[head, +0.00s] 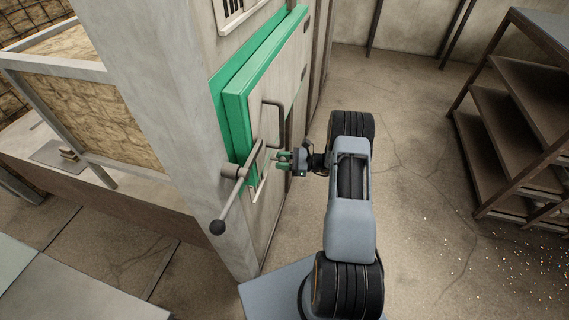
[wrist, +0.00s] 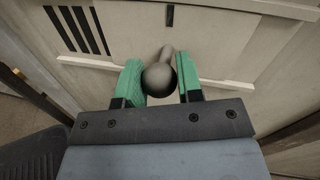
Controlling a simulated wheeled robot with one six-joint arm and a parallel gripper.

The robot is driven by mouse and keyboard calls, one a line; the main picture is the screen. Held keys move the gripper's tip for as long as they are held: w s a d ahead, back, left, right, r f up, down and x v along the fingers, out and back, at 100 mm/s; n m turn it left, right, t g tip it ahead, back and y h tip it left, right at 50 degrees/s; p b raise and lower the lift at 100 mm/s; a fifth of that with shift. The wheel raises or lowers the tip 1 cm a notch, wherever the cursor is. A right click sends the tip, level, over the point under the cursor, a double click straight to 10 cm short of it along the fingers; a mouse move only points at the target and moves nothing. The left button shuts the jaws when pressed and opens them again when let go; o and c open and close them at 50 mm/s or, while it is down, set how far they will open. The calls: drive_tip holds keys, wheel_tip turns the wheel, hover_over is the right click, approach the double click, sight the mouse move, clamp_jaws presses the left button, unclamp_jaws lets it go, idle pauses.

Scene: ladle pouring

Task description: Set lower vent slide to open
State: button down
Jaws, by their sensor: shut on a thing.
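My gripper (head: 284,159) is at the lower part of the cabinet front, beside the green-framed door (head: 238,110). The knob sits on a short grey stem that runs to the pale panel. The vent's dark slots (wrist: 78,30) show left of the knob in the wrist view. A pale rail (wrist: 235,84) runs across the panel behind the fingers. In the head view the knob is hidden by the fingers.
A lever with a black ball end (head: 218,227) sticks out just left of my gripper. A bar handle (head: 273,115) is on the door above. An upper slotted vent (head: 238,12) is at the top. Brown shelves (head: 510,130) stand right, with open floor between.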

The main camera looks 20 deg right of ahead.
drive_tip(key=c, duration=0.8)
unclamp_jaws()
drive_tip(key=shift+w+d, duration=0.15)
drive_tip(key=shift+d, duration=0.05)
drive_tip(key=v, duration=1.4)
drive_tip(key=shift+a, duration=0.1)
